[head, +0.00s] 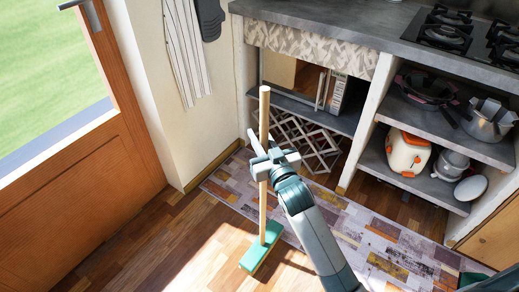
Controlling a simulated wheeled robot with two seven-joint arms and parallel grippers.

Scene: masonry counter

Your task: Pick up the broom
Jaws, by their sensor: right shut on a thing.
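The broom stands close to upright, with a light wooden handle (264,115) and a green head (261,248) at its lower end, at or just above the wooden floor. My right gripper (265,160) is shut on the broom's handle, somewhat above its middle. The top of the handle sticks up above the gripper. The gripper and wrist cover a short part of the handle. My left gripper is not in view.
A masonry counter (334,24) with a stove (462,32) and open shelves stands behind and to the right. A wooden door (90,175) is at the left. A patterned rug (372,225) lies before the counter. Bare floor (172,235) is free at the lower left.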

